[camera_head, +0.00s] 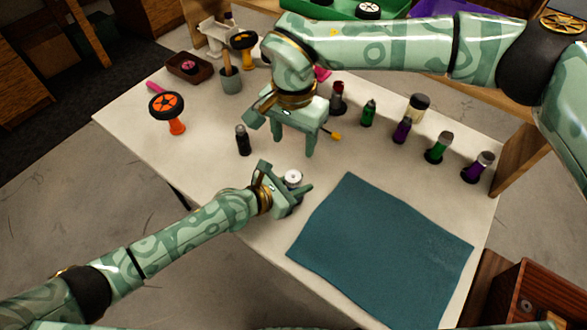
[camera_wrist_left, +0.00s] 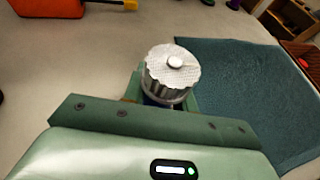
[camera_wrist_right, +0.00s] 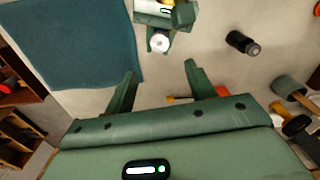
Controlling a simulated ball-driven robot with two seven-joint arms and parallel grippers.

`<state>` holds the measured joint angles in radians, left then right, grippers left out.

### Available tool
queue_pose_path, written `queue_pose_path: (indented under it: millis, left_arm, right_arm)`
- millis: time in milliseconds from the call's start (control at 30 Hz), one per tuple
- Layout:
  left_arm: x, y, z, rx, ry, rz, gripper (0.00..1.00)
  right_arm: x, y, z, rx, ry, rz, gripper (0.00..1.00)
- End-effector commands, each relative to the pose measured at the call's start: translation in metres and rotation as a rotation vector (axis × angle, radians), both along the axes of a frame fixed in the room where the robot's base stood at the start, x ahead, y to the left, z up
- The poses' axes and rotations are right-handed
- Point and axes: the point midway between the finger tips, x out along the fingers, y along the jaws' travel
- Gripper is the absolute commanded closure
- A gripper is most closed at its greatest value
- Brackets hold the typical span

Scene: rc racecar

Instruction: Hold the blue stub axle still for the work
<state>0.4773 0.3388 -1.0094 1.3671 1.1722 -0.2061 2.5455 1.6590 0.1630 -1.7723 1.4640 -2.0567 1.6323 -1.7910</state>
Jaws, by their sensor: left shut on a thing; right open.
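The stub axle (camera_head: 292,177) shows as a silver, ridged round top with a small stud. In the left wrist view the ridged top (camera_wrist_left: 172,75) sits above a dark blue part, mostly hidden by my fingers. My left gripper (camera_head: 290,188) is shut around it, low over the table. The axle looks roughly upright; whether it touches the table is hidden. My right gripper (camera_head: 293,146) is open and empty, pointing down, above and behind the left gripper. In the right wrist view the axle's pale top (camera_wrist_right: 159,43) lies beyond the open fingers.
A teal mat (camera_head: 385,250) lies right of the axle. A black bottle (camera_head: 243,140) stands behind it. An orange item with a yellow tip (camera_head: 336,135) is mostly hidden by my right gripper. Several coloured bottles (camera_head: 402,130) stand at the right.

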Motion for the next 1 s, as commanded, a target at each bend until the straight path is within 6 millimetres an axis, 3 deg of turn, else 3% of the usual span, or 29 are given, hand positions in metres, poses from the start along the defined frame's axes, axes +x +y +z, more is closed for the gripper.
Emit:
queue_pose_path:
  millis: [600, 1000]
  left_arm:
    - [0.000, 0.000, 0.000, 0.000, 0.000, 0.000, 0.97]
    - [0.000, 0.000, 0.000, 0.000, 0.000, 0.000, 0.97]
  right_arm:
    - [-0.001, 0.000, -0.109, 0.000, 0.002, 0.024, 0.45]
    - [0.000, 0.000, -0.118, -0.001, 0.001, 0.023, 0.45]
